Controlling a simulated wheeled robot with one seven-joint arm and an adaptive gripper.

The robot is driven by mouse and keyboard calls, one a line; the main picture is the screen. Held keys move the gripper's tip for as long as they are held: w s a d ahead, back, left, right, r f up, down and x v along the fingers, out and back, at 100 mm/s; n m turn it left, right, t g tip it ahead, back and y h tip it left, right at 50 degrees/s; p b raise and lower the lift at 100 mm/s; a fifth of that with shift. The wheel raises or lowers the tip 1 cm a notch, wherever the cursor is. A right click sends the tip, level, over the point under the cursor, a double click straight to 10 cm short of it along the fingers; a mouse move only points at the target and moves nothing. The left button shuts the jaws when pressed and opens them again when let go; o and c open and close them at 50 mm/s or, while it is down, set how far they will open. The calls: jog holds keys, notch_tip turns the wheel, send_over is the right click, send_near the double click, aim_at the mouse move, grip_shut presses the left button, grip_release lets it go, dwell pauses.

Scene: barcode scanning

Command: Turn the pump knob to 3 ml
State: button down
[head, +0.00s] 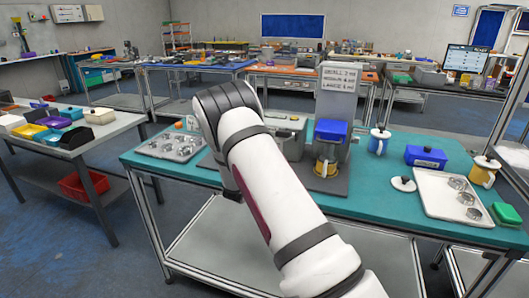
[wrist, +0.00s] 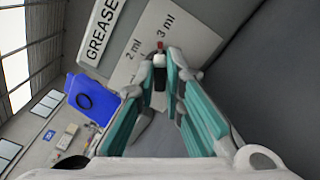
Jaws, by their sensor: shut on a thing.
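The knob (wrist: 160,58) is small and dark with a red tip, in front of this panel. Its red tip shows just below the "3 ml" print and right of the "2 ml" print; the exact setting is hard to read. My gripper (wrist: 163,74) has its teal fingers shut on the knob, one on each side. In the head view my arm hides the gripper and the knob.
A blue-topped dispenser with a yellow-handled mug (head: 329,150) stands right of my arm on the teal table (head: 390,190). A metal tray with round parts (head: 172,147) lies to the left. A white tray (head: 440,195), blue box (head: 425,157) and mugs stand to the right.

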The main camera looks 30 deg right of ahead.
dwell(0.4)
jog(key=c, duration=1.7)
grip_release()
jog(key=v, duration=1.2)
jog(key=shift+s, duration=0.1)
